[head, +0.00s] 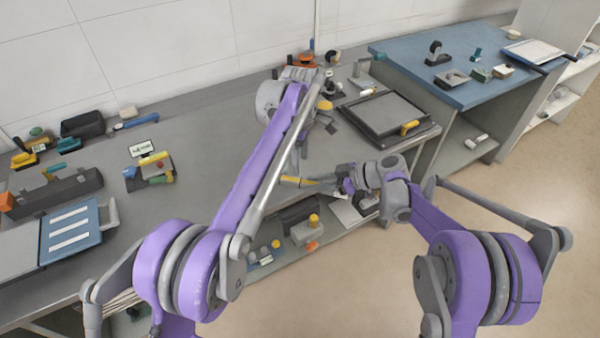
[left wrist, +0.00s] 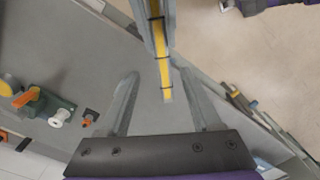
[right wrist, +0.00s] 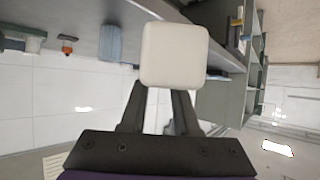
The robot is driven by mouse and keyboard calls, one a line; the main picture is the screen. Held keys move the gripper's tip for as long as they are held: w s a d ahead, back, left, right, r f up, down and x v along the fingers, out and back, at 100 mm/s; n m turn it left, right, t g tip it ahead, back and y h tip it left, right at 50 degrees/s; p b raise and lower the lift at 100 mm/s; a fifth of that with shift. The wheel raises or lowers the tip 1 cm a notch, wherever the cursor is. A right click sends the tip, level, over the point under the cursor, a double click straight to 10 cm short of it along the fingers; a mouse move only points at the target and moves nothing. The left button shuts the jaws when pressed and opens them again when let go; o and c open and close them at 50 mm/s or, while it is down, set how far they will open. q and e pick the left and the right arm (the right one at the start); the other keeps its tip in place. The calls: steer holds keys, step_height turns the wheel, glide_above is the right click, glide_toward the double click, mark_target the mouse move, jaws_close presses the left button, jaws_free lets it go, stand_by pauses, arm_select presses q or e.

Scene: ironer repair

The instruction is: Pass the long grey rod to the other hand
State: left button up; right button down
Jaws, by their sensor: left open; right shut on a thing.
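The long grey rod (left wrist: 160,42), with a yellow stripe and dark bands, comes down from the top of the left wrist view. Its yellow end lies between my left gripper's (left wrist: 165,98) spread fingers, with gaps on both sides. In the head view my left arm largely hides that gripper. My right gripper (head: 345,182) is shut on the rod, and the rod's yellow end (head: 292,181) points left over the bench's front edge. In the right wrist view a pale rounded block (right wrist: 175,55) covers the fingertips of my right gripper; I cannot tell whether it belongs to the rod.
The grey bench (head: 205,140) carries a black tray (head: 385,113) at right and a blue panel (head: 70,230) at left. A blue-topped table (head: 400,55) stands at the back right. A lower shelf (head: 270,262) holds small parts. Floor at right is clear.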

mark_target(300, 179)
arm_select(q)
step_height(300, 179, down, 8)
steer(key=shift+r, duration=0.15)
stand_by(0.3)
jaws_close()
arm_select(e)
steer(key=c, duration=0.6)
jaws_free()
steer(key=shift+o, duration=0.2)
